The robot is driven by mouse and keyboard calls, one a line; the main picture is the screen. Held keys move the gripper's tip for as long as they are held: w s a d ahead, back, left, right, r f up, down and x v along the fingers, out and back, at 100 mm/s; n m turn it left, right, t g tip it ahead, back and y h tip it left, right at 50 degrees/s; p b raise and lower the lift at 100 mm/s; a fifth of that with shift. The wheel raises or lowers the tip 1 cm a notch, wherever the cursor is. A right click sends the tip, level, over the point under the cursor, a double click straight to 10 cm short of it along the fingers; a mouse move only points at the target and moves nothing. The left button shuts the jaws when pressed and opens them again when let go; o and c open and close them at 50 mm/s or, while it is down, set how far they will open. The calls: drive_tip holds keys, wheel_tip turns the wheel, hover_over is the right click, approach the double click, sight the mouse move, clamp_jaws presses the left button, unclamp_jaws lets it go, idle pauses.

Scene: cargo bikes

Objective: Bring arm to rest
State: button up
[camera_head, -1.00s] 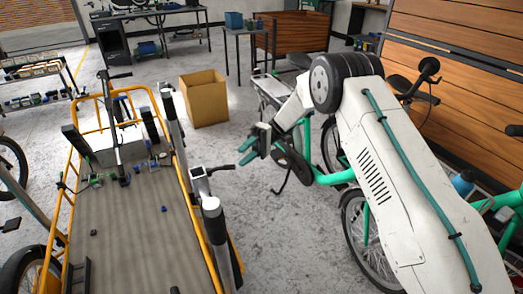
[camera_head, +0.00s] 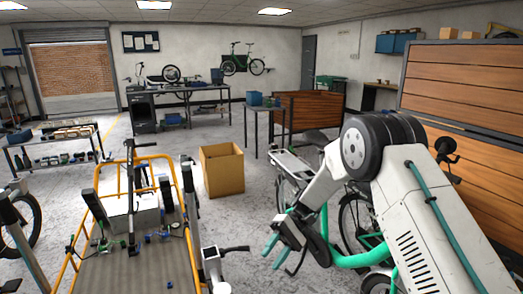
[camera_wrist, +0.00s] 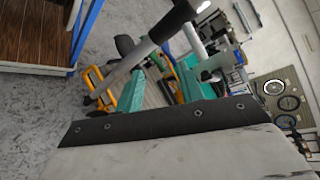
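My gripper (camera_head: 272,253) has two teal fingers. It hangs at the end of my white folded arm, right of the orange-framed cargo bike (camera_head: 178,262) and in front of the green bike (camera_head: 360,258). In the wrist view the two teal fingers of my gripper (camera_wrist: 167,84) stand apart, with nothing seen between them. Whether the gripper touches the green bike cannot be told.
A cardboard box (camera_head: 222,172) stands on the floor beyond the gripper. A wooden crate (camera_head: 308,110) and workbench (camera_head: 190,90) are further back. Wooden panelling (camera_head: 465,85) is at the right. Floor left of the box is partly free.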

drive_tip(key=s+d+r+m+t+h, duration=0.1)
drive_tip(key=s+d+r+t+h, duration=0.2)
drive_tip(key=s+d+r, duration=0.4)
drive_tip(key=s+d+r+m+t+h, duration=0.2)
drive_tip(key=s+d+r+t, duration=0.3)
drive_tip(key=s, duration=0.8)
drive_tip(key=s+d+r+m+t+h, duration=0.1)
drive_tip(key=s+d+r+t+h, duration=0.2)
drive_tip(key=s+d+r, duration=0.7)
drive_tip(key=shift+s+d+m+t+h, duration=0.3)
drive_tip(key=shift+s+d+m+t, duration=0.15)
drive_tip(key=shift+t, duration=0.65)
